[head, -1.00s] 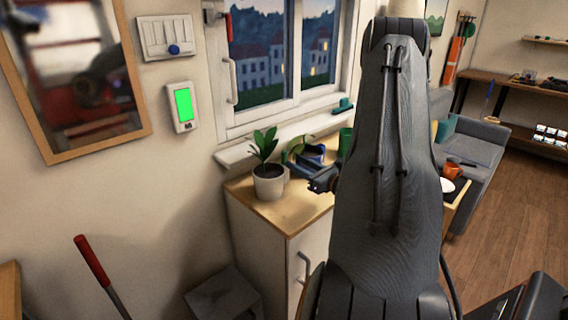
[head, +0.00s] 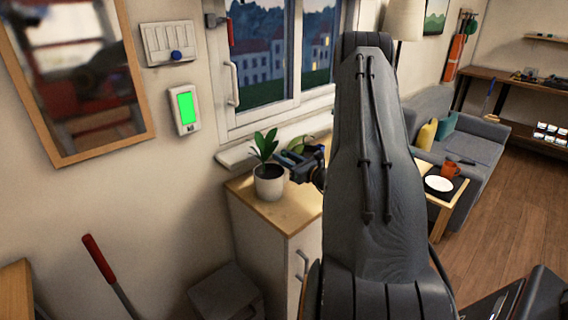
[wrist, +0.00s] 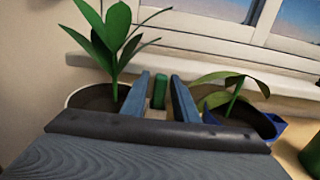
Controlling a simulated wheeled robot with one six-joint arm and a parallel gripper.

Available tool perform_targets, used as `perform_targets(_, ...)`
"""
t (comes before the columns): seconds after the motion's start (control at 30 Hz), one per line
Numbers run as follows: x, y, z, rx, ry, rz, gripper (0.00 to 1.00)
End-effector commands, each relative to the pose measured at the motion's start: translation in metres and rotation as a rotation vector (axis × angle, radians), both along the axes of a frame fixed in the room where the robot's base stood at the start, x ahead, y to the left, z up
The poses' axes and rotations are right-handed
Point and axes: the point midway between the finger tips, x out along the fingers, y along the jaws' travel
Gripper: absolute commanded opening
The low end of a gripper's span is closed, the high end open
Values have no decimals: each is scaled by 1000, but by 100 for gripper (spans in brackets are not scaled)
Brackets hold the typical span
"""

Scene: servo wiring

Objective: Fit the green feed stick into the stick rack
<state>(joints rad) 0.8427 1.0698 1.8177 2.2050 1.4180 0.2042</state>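My gripper (head: 308,163) is over the cabinet top, close to the potted plant. In the wrist view its two blue-grey fingers (wrist: 160,85) are apart and point toward the window sill. A short upright green piece (wrist: 158,92), likely the green feed stick, shows between the fingers. Thin gaps appear on both sides of it; I cannot tell whether it stands between the fingers or just beyond them. Its lower end is hidden. I cannot pick out the stick rack in either view.
A leafy plant in a pale pot (wrist: 88,96) stands left of the fingers. A drooping plant in a blue pot (wrist: 268,124) stands right. A green object (wrist: 312,154) is at the right edge. The window sill (wrist: 210,70) lies behind. Some cabinet top (head: 290,215) in front is bare.

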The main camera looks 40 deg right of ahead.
Motion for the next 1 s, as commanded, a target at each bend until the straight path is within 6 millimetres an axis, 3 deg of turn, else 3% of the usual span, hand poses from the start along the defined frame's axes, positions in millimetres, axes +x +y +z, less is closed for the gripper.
perform_targets(0.03,0,0,0,0,0,0,17)
perform_targets(0.13,0,0,0,0,0,0,0)
perform_targets(0.57,0,0,4,-2,-1,0,0)
perform_targets(1.0,0,-1,48,-3,-2,-1,0)
